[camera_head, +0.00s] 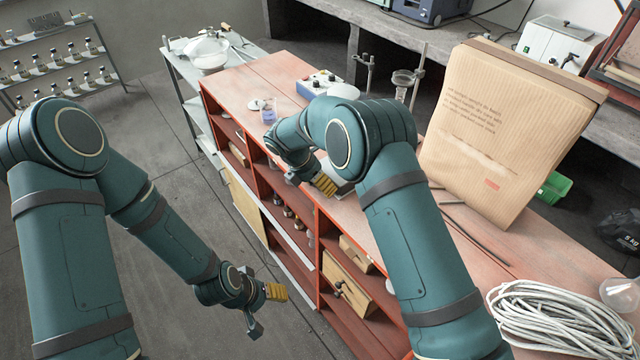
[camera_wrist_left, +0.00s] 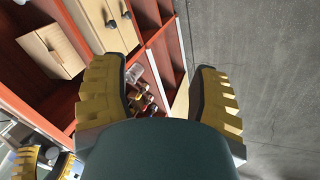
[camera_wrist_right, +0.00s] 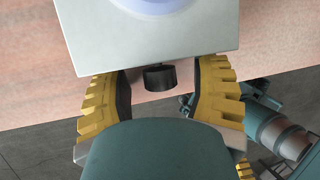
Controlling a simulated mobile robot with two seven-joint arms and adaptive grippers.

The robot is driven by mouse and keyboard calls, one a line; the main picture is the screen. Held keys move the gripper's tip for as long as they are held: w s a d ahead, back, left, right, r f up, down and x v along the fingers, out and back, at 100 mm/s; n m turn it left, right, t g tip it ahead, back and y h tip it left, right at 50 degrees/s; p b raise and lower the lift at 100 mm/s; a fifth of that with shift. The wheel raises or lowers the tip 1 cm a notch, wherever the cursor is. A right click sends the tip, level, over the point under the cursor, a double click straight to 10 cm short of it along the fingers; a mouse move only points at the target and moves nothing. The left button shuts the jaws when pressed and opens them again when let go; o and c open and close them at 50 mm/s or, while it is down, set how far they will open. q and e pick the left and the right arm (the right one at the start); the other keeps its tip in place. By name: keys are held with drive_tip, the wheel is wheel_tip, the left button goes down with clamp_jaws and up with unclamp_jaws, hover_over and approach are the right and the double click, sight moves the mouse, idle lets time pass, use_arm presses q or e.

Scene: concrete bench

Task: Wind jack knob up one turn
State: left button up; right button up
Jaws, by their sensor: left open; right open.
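The jack shows in the right wrist view as a pale grey plate (camera_wrist_right: 190,38) with a round pale bluish thing (camera_wrist_right: 155,4) on it. A black knob (camera_wrist_right: 160,78) sticks out below the plate's near edge. My right gripper (camera_wrist_right: 163,88) is open, with a yellow-padded finger on each side of the knob and gaps between. In the head view my right gripper (camera_head: 325,185) is at the bench's front edge, and my arm mostly hides the jack. My left gripper (camera_head: 268,308) is open and empty, low in front of the shelves; it also shows in the left wrist view (camera_wrist_left: 165,85).
The red bench top (camera_head: 265,78) carries a beaker (camera_head: 268,110), a blue-and-white device (camera_head: 318,84), a large cardboard package (camera_head: 500,130) and coiled white cable (camera_head: 560,322). Open shelves below hold small bottles (camera_wrist_left: 140,92) and wooden drawers (camera_head: 348,290). The floor at left is clear.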

clamp_jaws()
use_arm(q)
drive_tip(key=shift+f, duration=0.1)
use_arm(e)
drive_tip(key=shift+s+d+t+y+b, duration=0.1)
drive_tip(key=shift+t+y+b, duration=0.2)
drive_tip(key=shift+t+b, duration=0.2)
drive_tip(key=t+y+b, duration=0.1)
drive_tip(key=b, duration=0.1)
drive_tip(key=shift+f+m+t+b, duration=0.15)
drive_tip(key=shift+m+t+b, duration=0.15)
drive_tip(key=shift+m+b, duration=0.1)
use_arm(q)
drive_tip(key=f, duration=0.1)
drive_tip(key=s+f, duration=0.1)
drive_tip(key=f, duration=0.2)
drive_tip(key=shift+s+d+b, duration=0.15)
drive_tip(key=shift+s+b, duration=0.1)
drive_tip(key=shift+b, duration=0.05)
use_arm(e)
drive_tip(key=shift+t+y, duration=0.3)
drive_tip(key=shift+t, duration=0.1)
drive_tip(key=shift+c, duration=0.2)
unclamp_jaws()
